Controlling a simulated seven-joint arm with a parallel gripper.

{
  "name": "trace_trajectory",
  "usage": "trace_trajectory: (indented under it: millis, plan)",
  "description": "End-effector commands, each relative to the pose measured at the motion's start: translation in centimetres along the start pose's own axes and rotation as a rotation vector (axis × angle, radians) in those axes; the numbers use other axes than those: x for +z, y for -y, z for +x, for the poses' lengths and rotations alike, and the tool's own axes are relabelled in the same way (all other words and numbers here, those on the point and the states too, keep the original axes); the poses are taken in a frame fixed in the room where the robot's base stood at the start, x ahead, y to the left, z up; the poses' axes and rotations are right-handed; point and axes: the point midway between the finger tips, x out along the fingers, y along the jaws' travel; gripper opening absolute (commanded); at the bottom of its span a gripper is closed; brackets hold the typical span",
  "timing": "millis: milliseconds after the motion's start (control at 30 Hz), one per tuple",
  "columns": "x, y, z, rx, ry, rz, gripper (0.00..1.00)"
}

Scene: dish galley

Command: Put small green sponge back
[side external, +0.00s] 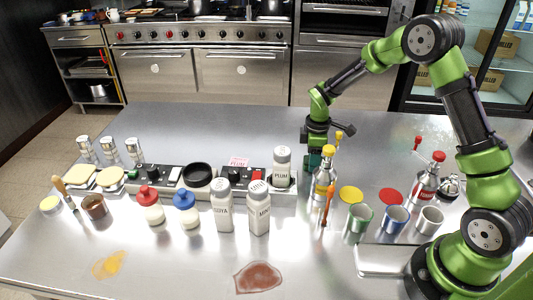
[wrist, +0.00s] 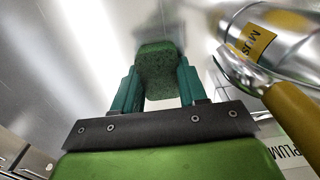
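The small green sponge (wrist: 158,62) is dark green and rough, and sits between the two teal fingers of my gripper (wrist: 158,88) in the wrist view. Both fingers press against its sides. In the side external view my gripper (side external: 314,162) points down over the far middle of the table, just left of and behind a yellow-topped metal bottle. The sponge is too small or hidden to tell apart there.
The yellow-topped bottle (side external: 325,178) stands close beside my gripper; it fills the right of the wrist view (wrist: 285,35). A grey station strip (side external: 145,190) with shakers and a black bowl (side external: 199,176) lies left. Cups (side external: 357,219) stand in front. The table's far middle is clear.

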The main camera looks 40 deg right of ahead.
Motion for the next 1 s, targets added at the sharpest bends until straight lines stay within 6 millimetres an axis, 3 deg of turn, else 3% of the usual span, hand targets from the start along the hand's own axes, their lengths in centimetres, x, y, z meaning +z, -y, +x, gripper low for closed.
trace_trajectory:
  millis: [33,133,533,1000]
  plan:
    - [0.0,0.0,0.0,-0.001,0.000,0.000,0.52]
    - [0.0,0.0,0.0,-0.001,0.000,0.000,0.66]
    - [0.0,0.0,-0.9,0.001,-0.001,0.000,0.66]
    - [0.0,-0.1,-10.2,0.002,-0.002,0.000,0.66]
